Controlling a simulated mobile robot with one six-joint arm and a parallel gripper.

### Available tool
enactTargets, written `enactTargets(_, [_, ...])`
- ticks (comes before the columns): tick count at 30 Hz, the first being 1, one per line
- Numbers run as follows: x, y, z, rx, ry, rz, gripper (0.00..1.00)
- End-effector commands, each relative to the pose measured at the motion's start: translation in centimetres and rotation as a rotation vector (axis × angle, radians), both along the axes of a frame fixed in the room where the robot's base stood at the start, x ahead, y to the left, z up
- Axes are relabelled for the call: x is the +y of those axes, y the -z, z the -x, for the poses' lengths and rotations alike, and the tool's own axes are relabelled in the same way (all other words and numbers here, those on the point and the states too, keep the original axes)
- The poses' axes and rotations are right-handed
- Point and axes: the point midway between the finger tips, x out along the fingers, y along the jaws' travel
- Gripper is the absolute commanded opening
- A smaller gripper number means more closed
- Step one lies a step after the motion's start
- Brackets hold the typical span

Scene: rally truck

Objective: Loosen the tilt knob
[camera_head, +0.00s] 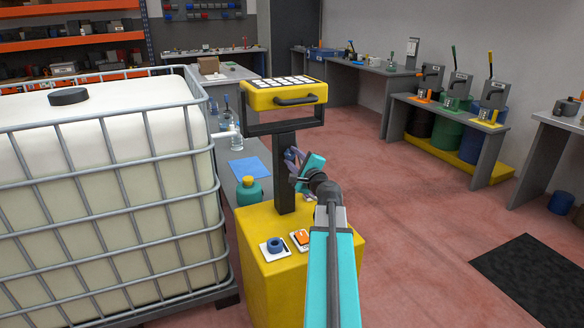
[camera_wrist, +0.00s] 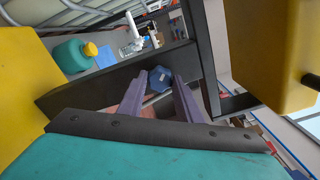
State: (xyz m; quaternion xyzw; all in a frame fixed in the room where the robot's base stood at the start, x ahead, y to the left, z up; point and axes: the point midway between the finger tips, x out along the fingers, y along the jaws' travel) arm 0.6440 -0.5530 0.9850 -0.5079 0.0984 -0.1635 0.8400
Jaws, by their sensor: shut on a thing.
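The yellow control panel (camera_head: 283,96) with white keys and a front handle sits in a black bracket on a dark column (camera_head: 284,175). The column rises from a yellow pedestal (camera_head: 270,270). My gripper (camera_head: 293,160) is beside the column, on its right, below the panel. In the wrist view the two purple fingers of my gripper (camera_wrist: 161,80) are closed on a small dark blue faceted knob (camera_wrist: 160,77), which I take as the tilt knob. The knob is hidden in the head view by the fingers. The bracket (camera_wrist: 204,60) passes close beside the right finger.
A large white caged tank (camera_head: 100,190) stands close on the left. A teal bottle (camera_head: 249,191) stands behind the pedestal. The pedestal top carries a blue ring-shaped part (camera_head: 274,245) and an orange switch (camera_head: 301,237). Open red floor lies to the right, with a black mat (camera_head: 535,280).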

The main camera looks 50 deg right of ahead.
Motion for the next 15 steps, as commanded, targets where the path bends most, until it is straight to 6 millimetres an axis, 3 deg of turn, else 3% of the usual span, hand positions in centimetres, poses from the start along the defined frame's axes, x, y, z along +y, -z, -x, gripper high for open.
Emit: enactTargets(15, [0.03, 0.26, -0.22, 0.120, -0.003, 0.310, 0.09])
